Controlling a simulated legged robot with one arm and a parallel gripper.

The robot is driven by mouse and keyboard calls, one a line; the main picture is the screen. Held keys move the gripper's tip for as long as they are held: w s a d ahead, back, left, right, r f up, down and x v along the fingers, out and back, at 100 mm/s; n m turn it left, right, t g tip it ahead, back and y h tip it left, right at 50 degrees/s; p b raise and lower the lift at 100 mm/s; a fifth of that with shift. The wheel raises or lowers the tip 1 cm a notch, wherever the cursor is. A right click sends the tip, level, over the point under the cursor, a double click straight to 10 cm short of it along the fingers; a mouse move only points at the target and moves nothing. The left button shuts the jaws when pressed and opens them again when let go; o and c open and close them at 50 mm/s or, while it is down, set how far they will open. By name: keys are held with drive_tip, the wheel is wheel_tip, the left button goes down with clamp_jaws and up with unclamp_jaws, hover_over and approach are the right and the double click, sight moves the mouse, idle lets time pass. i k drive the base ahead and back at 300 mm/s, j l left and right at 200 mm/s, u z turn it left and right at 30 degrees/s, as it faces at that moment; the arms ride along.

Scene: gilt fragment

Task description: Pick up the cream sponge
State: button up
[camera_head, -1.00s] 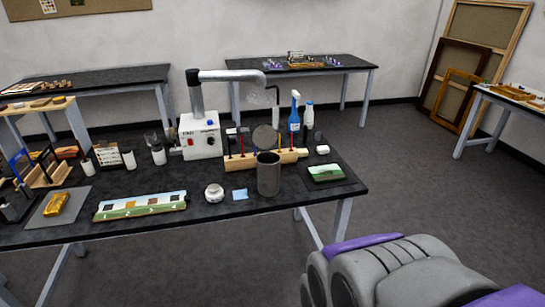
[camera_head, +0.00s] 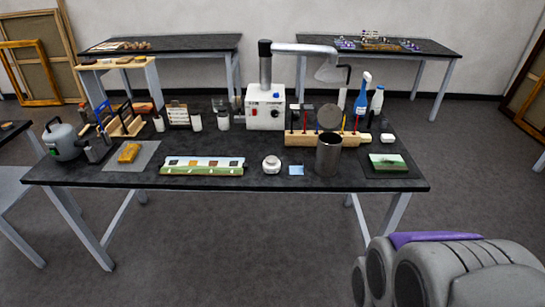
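A small off-white block (camera_head: 387,138), which may be the cream sponge, lies near the right end of the long black worktable (camera_head: 300,183). It is behind a small green landscape picture (camera_head: 388,162) and right of a wooden tool rack (camera_head: 300,140). It is too small to tell its texture. A grey and purple part of my own body fills the lower right corner, well in front of the table. My gripper's fingers do not show.
A white machine with a bent duct (camera_head: 264,108) and spray bottle (camera_head: 362,95) stand behind. Floor in front is clear.

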sight(366, 137)
drive_tip(key=i+l+z, duration=0.1)
drive_tip(key=i+l, duration=0.25)
drive_tip(key=i, duration=0.15)
drive_tip(key=i+l+z, duration=0.1)
drive_tip(key=i+l, duration=0.2)
drive_tip(key=i, duration=0.2)
drive_tip(key=i+l+z, duration=0.1)
drive_tip(key=i+l, duration=0.15)
drive_tip(key=i, duration=0.25)
drive_tip(key=i+l+z, duration=0.1)
drive_tip(key=i+l, duration=0.15)
drive_tip(key=i, duration=0.25)
